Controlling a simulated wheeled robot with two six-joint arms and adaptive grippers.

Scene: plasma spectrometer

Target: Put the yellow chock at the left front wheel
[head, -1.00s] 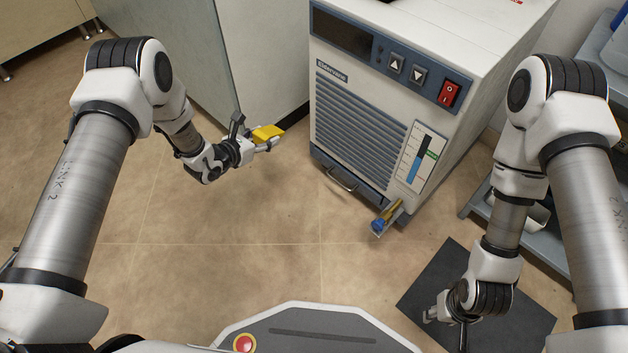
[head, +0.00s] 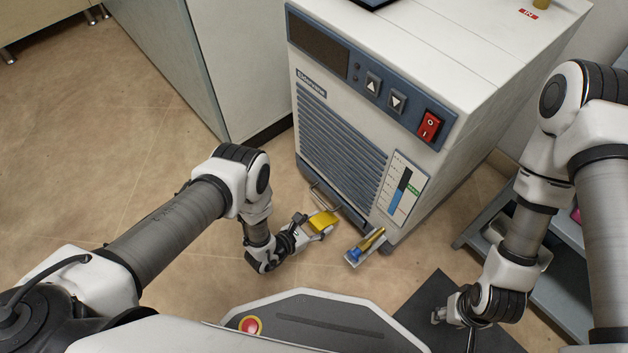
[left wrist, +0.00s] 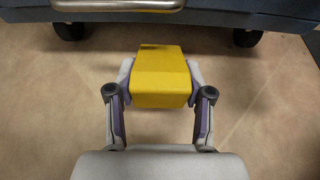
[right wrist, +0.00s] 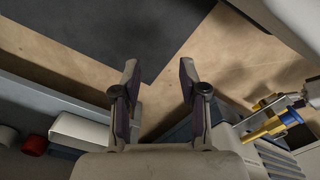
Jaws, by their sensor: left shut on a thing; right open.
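My left gripper (head: 322,229) is shut on the yellow chock (head: 323,220) and holds it low in front of the chiller (head: 340,140), near its metal front handle (head: 325,197). In the left wrist view the yellow chock (left wrist: 160,78) sits between both fingers, clear of the wheels. Two dark front wheels show under the chiller there, one at the left (left wrist: 68,31) and one at the right (left wrist: 247,38). The chock lies sideways between them and nearer to me. My right gripper (right wrist: 158,82) is open and empty; it also shows low in the head view (head: 440,314).
A brass drain fitting with a blue part (head: 364,246) sticks out at the chiller's lower front, just right of the chock. A dark mat (head: 430,300) lies under my right gripper. A grey shelf (head: 540,270) stands right. Floor left of the chiller is open.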

